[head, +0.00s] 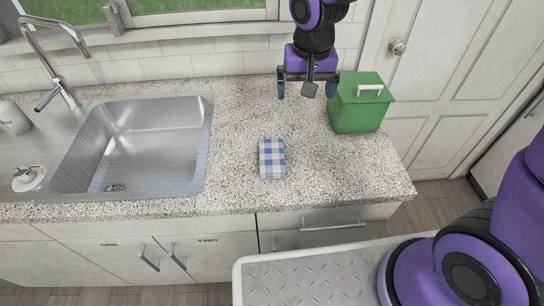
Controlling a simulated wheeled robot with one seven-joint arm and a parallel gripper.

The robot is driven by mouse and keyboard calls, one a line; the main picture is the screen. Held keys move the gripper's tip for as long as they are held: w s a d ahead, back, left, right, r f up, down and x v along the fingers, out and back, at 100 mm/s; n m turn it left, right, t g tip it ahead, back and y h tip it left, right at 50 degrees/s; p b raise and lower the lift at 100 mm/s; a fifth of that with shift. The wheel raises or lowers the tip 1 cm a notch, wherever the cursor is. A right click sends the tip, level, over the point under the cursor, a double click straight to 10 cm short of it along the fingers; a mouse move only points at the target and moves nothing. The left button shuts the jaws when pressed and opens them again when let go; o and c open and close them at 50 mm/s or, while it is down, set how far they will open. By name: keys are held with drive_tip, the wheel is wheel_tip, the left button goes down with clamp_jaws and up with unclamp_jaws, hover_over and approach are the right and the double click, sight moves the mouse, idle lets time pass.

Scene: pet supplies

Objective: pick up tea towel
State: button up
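The tea towel (272,158) is a folded blue-and-white checked bundle lying on the speckled countertop (230,180), right of the sink. My gripper (308,92) is above the counter, behind the towel and a little to its right in the head view. Its two fingers are spread apart and nothing shows between them except a dark grey part of the gripper. It is apart from the towel, and the towel is fully in view.
A green box with a white handle (360,105) stands close to the right of my gripper. A steel sink (190,140) with a faucet (57,70) is at the left. A small pinkish-white item (28,178) sits at the sink's left. The counter around the towel is clear.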

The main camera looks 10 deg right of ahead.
drive_tip(key=g, duration=0.1)
hover_over(272, 155)
wheel_tip(272, 155, down, 10)
drive_tip(key=f, duration=0.5)
drive_tip(key=shift+w+a+f, duration=0.1)
drive_tip(key=shift+w+a, duration=0.05)
drive_tip(key=shift+a, duration=0.1)
drive_tip(key=shift+d+f, duration=0.15)
drive_tip(key=shift+f, duration=1.45)
drive_tip(key=shift+d+f, duration=0.1)
drive_tip(key=shift+f, duration=1.45)
drive_tip(key=c, duration=1)
